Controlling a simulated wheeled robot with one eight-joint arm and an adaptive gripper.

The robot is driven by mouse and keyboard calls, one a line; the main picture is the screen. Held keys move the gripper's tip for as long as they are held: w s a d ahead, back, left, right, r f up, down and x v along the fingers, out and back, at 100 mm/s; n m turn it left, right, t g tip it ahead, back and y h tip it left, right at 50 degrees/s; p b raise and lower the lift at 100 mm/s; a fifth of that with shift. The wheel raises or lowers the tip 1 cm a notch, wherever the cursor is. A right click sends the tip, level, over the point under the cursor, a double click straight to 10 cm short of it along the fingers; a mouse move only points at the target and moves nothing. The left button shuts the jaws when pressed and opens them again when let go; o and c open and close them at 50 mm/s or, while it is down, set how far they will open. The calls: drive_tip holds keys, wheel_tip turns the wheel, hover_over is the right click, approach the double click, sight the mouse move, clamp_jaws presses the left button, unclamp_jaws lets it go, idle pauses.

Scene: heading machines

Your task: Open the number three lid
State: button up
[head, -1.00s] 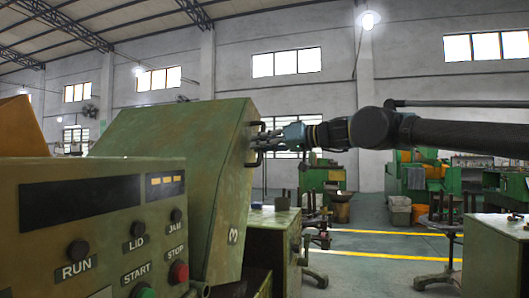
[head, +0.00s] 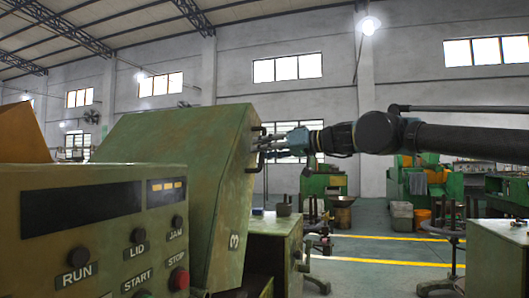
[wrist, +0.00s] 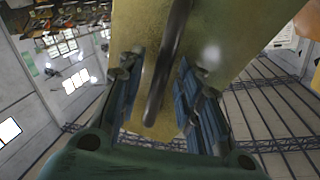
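The number three lid (head: 170,180) is a large worn green sloped cover, marked with a 3 on its side, behind the control panel in the head view. A dark bar handle (head: 260,136) stands out from its right side. My gripper (head: 268,144) is at this handle, reaching in from the right. In the wrist view the handle (wrist: 170,60) runs between the two fingers of my gripper (wrist: 162,88). The fingers are apart, with visible gaps on both sides of the bar. Contact inside the grasp is hard to see.
A control panel (head: 90,215) with RUN, LID, JAM, START and STOP buttons stands in front of the lid. A green cabinet (head: 275,225) is right of the lid. Open floor with yellow lines (head: 385,262) lies beyond; a stand (head: 450,245) is at right.

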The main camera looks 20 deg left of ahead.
drive_tip(key=s+d, duration=0.1)
drive_tip(key=d, duration=1)
drive_tip(key=shift+s+d+r, duration=0.15)
drive_tip(key=shift+s+r, duration=0.05)
drive_tip(key=shift+r, duration=0.15)
drive_tip(key=w+d+f+m+h, duration=0.1)
drive_tip(key=d+f+h, duration=0.25)
drive_tip(key=f, duration=0.65)
drive_tip(key=w+d+f+m+t+h, duration=0.15)
drive_tip(key=d+f, duration=0.35)
drive_tip(key=f, duration=0.6)
drive_tip(key=w+d+f+m+g+h, duration=0.1)
drive_tip(key=d+f+m+h, duration=0.3)
drive_tip(key=f, duration=0.6)
drive_tip(key=s+d+f+m+h, duration=0.2)
drive_tip(key=s+d+f+h, duration=0.1)
drive_tip(key=d+f, duration=0.9)
drive_tip(key=s+d+f+m+h, duration=0.3)
drive_tip(key=d+f+h, duration=0.2)
drive_tip(key=d+f, duration=0.7)
drive_tip(key=shift+f, duration=0.35)
drive_tip(key=shift+a+m, duration=0.1)
drive_tip(key=shift+m, duration=0.15)
